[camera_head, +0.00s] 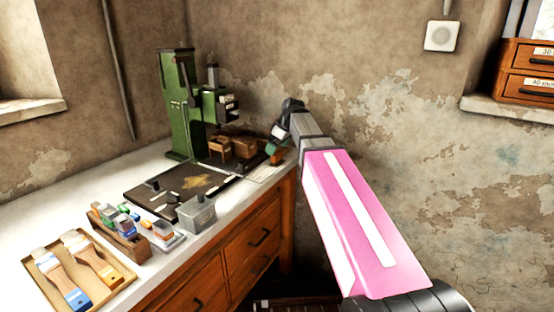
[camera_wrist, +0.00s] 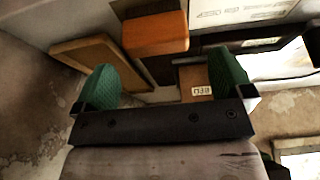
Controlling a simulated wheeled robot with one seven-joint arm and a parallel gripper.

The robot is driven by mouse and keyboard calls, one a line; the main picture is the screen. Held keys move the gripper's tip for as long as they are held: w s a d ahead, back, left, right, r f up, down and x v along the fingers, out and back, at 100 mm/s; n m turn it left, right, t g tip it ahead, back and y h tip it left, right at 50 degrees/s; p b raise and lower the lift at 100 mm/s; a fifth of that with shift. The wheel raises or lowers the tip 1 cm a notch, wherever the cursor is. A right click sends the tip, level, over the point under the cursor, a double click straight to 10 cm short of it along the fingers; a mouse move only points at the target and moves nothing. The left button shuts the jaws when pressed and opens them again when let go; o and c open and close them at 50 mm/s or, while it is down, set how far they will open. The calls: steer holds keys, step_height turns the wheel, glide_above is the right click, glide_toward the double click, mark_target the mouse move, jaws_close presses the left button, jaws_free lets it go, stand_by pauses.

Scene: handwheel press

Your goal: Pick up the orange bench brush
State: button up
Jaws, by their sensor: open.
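Two brushes lie side by side in a shallow tan tray (camera_head: 42,267) at the front left of the bench in the head view. The right one, the orange bench brush (camera_head: 94,262), has pale bristles, a wooden handle and an orange end. The left one, a blue-ended brush (camera_head: 62,279), lies beside it. My gripper (camera_head: 274,148) is far from both, at the bench's right end near the green press. In the wrist view my gripper (camera_wrist: 165,90) shows two green-padded fingers spread apart with nothing held. Neither brush can be made out in the wrist view.
A wooden box of coloured items (camera_head: 122,235) and a grey metal box (camera_head: 197,213) stand between tray and gripper. The wrist view shows an orange-brown block (camera_wrist: 155,33) close to the fingers.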

mark_target(277, 152)
steer(key=shift+f, duration=0.65)
steer(key=x, duration=0.4)
steer(key=shift+s+d+f, duration=0.1)
steer(key=shift+s+d, duration=0.05)
steer(key=shift+d, duration=0.15)
steer(key=c, duration=1.1)
step_height(277, 152, up, 10)
steer(key=shift+r, duration=0.1)
steer(key=shift+o, duration=0.9)
